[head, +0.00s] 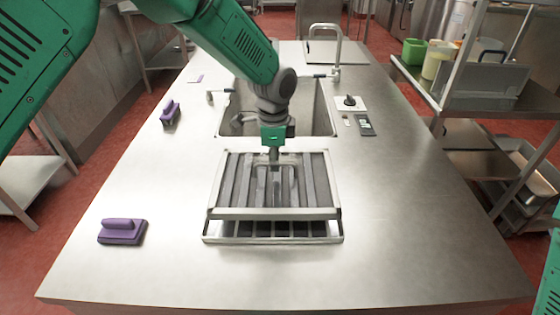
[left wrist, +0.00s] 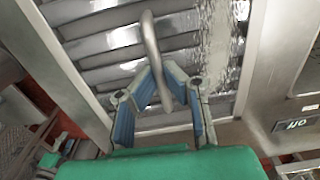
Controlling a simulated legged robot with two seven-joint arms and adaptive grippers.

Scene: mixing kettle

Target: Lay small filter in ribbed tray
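The small filter (head: 235,182) is a metal frame with dark slats and a looped handle; in the head view it is right above the ribbed tray (head: 270,240). The tray's front rim and some ribs show below the filter's front edge; the rest is hidden. I cannot tell whether filter and tray touch. My left gripper (head: 274,155) is over the filter. In the left wrist view its blue-padded fingers (left wrist: 163,85) close around the curved handle (left wrist: 150,40), with the slats (left wrist: 110,42) behind. My right gripper is out of view.
A sink (head: 312,115) lies behind the filter, with a tap (head: 338,55). Two purple scrubbers (head: 122,231) (head: 170,113) lie on the left of the steel counter (head: 410,230). A small dark device (head: 366,125) lies right of the sink. The counter's front is clear.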

